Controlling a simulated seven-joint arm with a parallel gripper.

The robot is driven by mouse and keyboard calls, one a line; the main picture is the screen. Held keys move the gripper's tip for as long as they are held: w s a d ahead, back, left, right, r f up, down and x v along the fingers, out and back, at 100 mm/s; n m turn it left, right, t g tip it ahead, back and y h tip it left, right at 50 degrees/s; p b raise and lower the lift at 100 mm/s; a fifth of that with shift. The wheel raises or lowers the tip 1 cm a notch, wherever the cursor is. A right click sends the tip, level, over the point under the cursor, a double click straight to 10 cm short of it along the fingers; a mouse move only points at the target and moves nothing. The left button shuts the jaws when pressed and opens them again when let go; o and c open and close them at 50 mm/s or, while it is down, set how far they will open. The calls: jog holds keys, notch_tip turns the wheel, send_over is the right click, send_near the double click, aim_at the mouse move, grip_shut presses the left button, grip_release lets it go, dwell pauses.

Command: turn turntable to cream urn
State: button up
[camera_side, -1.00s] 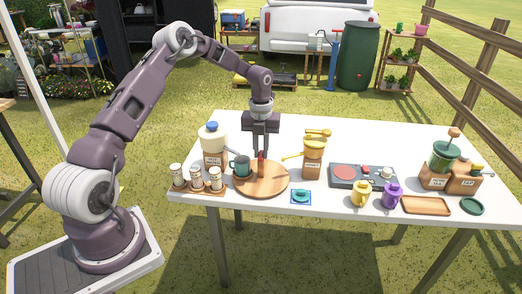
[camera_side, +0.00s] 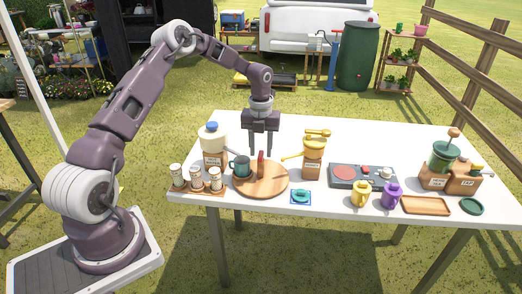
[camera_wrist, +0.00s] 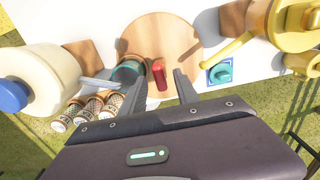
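The turntable (camera_side: 273,183) is a round wooden disc at the table's front left; it also shows in the wrist view (camera_wrist: 172,35). A red upright handle (camera_side: 261,164) stands on it. A teal mug (camera_side: 240,168) appears to stand on its left part. The cream urn (camera_side: 212,142), with a blue knob on top, stands left of and behind the turntable; it also shows in the wrist view (camera_wrist: 42,78). My gripper (camera_side: 261,153) is open and points down close to the red handle. In the wrist view the handle (camera_wrist: 159,76) appears between the spread fingers, with no visible grip.
A small blue coaster (camera_side: 301,197) lies in front. A hot plate (camera_side: 350,176) and pots sit farther right. The back of the table is clear.

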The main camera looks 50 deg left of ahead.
notch_tip(320, 180, up, 5)
jog(key=shift+r, duration=0.2)
jog(key=shift+d+r, duration=0.1)
jog(key=shift+r, duration=0.55)
jog(key=s+d+r+n+t+y, duration=0.1)
jog(key=s+d+r+n, duration=0.45)
jog(key=r, duration=0.25)
jog(key=s+d+r+n+t+y, duration=0.1)
jog(key=s+d+r+n, duration=0.45)
jog(key=r, duration=0.25)
jog(key=s+d+r+n+t+h, duration=0.1)
jog(key=s+d+n, duration=0.3)
jog(key=s+n, duration=0.4)
jog(key=s+d+n+t+h, duration=0.1)
jog(key=s+d+n, duration=0.3)
jog(key=s+n, duration=0.4)
jog(key=s+t, duration=0.1)
jog(key=s, duration=0.4)
jog(key=shift+d+r+t, duration=0.3)
jog(key=shift+d+r, duration=0.05)
